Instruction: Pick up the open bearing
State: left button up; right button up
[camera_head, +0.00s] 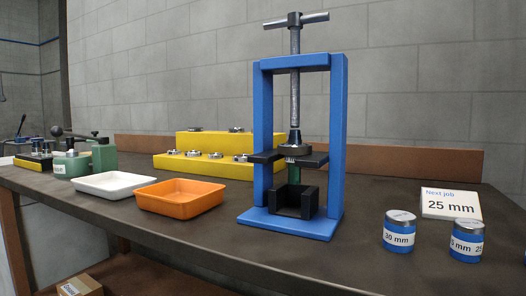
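Several small metallic bearings sit on a yellow stepped rack (205,168) at the back of the bench. Some, such as one bearing (215,155), lie along its lower step, and others, such as one bearing (237,130), lie on its top. They are too small to tell which is open. A dark grey ring-like part (295,153) rests on the black support plates of the blue screw press (263,130), under the spindle; I cannot tell if it is a bearing. Neither of my grippers is in view.
A white tray (110,194) and an orange tray (182,210) stand empty left of the press. Two blue-labelled cylinders (399,240) and a "25 mm" sign (450,207) stand right. Green devices (103,157) are far left. The front bench surface is clear.

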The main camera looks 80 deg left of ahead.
aim_at(213, 156)
jog(key=k+u, duration=0.35)
jog(key=k+j+u, duration=0.15)
jog(key=u, duration=0.6)
jog(key=l+u, duration=0.1)
jog(key=u, duration=0.75)
jog(key=l+u, duration=0.1)
jog(key=u, duration=0.7)
jog(key=l+u, duration=0.3)
jog(key=l, duration=0.45)
jog(key=i, duration=0.05)
